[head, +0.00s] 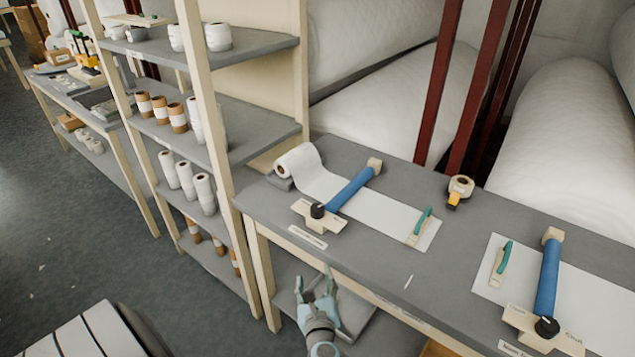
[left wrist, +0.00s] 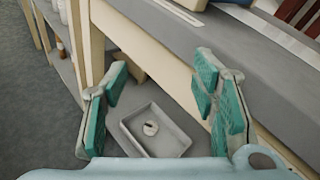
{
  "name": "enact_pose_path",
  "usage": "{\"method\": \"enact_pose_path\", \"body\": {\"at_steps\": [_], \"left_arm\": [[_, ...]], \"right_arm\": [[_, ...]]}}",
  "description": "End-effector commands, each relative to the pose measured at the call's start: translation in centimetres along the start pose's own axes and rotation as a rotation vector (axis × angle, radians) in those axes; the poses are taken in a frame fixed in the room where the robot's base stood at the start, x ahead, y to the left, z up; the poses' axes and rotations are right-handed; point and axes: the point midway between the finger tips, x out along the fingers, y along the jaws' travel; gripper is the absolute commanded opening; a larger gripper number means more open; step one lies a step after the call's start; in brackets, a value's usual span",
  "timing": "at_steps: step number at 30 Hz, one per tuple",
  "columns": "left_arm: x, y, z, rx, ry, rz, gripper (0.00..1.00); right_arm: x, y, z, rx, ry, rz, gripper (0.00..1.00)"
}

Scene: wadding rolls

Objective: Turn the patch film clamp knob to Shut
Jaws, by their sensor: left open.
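Two film clamps lie on the grey bench, each a blue bar with a black knob on a pale plate. One black knob (head: 317,210) is at the near end of the left blue bar (head: 351,190). The other black knob (head: 547,327) is at the near end of the right blue bar (head: 548,277). Plate lettering is too small to read surely, so I cannot tell which is the patch film clamp. My left gripper (head: 315,280) is open and empty, in front of the bench edge and below the left knob. Its teal-padded fingers show apart in the left wrist view (left wrist: 158,85). My right gripper is not in view.
The bench (head: 390,265) has a front edge between my left gripper and the knobs. A white roll (head: 297,160), a tape roll (head: 461,186) and green-handled tools (head: 420,224) lie on top. A grey tray (left wrist: 158,142) sits below. A shelf post (head: 205,110) stands at left.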

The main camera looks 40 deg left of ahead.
Motion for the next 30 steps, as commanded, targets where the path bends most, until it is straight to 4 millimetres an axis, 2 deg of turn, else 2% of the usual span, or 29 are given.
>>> {"method": "enact_pose_path", "body": {"at_steps": [1, 2, 3, 6, 11, 18, 24, 30], "left_arm": [[-0.6, -1.9, 4.7, 0.074, -0.073, -0.01, 0.53], [-0.7, -2.7, 6.4, 0.12, -0.115, -0.014, 0.53], [-0.9, -3.6, 8.0, 0.182, -0.162, -0.022, 0.53], [-0.7, -4.8, 9.8, 0.27, -0.223, -0.028, 0.53], [1.7, -5.0, 10.1, 0.283, -0.232, -0.03, 0.53], [7.1, -5.2, 11.0, 0.282, -0.23, -0.029, 0.53], [10.9, -5.4, 11.8, 0.28, -0.228, -0.029, 0.53], [12.9, -5.6, 12.3, 0.28, -0.226, -0.03, 0.53]], "right_arm": [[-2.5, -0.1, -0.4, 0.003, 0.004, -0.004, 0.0], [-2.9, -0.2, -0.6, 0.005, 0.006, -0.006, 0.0], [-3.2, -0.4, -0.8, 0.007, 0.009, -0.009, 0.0], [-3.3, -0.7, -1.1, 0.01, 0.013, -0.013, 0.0], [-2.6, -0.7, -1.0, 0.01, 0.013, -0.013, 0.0], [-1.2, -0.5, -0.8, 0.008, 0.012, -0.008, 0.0], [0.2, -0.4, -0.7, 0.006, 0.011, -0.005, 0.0], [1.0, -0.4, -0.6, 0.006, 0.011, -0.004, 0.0]]}}
